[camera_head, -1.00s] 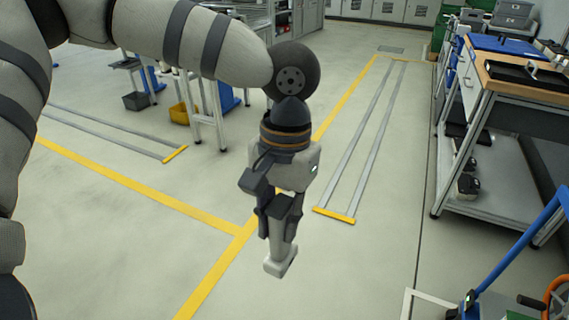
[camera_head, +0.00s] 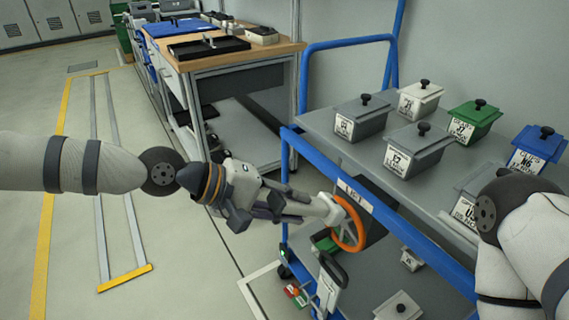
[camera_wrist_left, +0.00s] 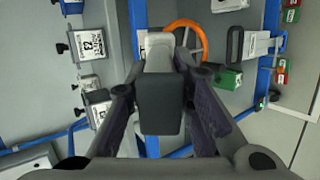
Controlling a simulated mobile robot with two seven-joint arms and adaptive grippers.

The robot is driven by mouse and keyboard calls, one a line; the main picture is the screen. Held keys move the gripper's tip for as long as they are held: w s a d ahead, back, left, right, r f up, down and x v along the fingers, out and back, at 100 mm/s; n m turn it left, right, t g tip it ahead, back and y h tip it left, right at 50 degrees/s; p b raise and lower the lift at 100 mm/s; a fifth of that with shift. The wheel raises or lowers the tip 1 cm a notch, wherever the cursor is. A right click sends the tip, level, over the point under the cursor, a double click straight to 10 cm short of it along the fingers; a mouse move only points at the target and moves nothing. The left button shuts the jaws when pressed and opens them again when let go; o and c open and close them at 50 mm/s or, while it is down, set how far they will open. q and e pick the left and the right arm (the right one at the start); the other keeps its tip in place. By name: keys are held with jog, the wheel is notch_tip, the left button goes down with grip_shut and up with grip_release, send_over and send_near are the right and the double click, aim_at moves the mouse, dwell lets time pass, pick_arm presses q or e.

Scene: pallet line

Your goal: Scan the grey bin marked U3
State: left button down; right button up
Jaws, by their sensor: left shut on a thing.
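The grey bin marked U3 (camera_head: 466,211) stands near the right end of the cart's upper shelf, partly hidden by my right arm. Its label looks like U3. My left gripper (camera_head: 305,205) is shut on a grey handheld device, seemingly the scanner (camera_head: 328,209), before the cart's left end, well apart from that bin. In the left wrist view the device (camera_wrist_left: 160,100) sits between the fingers, dark on its near end and pale beyond. My right gripper is out of view.
The cart's blue frame (camera_head: 400,225) carries an orange ring (camera_head: 359,229) close to the device. Other bins stand on the shelf: a grey one (camera_head: 418,150), a green-lidded one (camera_head: 474,119), a blue-lidded one (camera_head: 537,147). A workbench (camera_head: 235,55) stands behind. The floor at left is clear.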

pick_arm(q)
jog(key=w+d+r+n+t+h+b, duration=0.1)
jog(key=w+n+t+b, duration=0.1)
jog(key=w, duration=0.5)
jog(key=w+d+r+n+t+h+b, duration=0.1)
jog(key=w+d+r+t+b, duration=0.1)
jog(key=w+t+b, duration=0.2)
jog(key=w+t, duration=0.2)
jog(key=shift+w+n+t+b, duration=0.3)
jog(key=shift+w+n+b, duration=0.1)
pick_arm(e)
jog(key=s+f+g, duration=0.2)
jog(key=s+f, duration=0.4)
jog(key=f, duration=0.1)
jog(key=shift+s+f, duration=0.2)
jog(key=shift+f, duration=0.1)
pick_arm(q)
jog(key=shift+w+d, duration=0.35)
jog(key=shift+d, duration=0.05)
jog(key=shift+w+p, duration=0.1)
jog(key=shift+p, duration=0.45)
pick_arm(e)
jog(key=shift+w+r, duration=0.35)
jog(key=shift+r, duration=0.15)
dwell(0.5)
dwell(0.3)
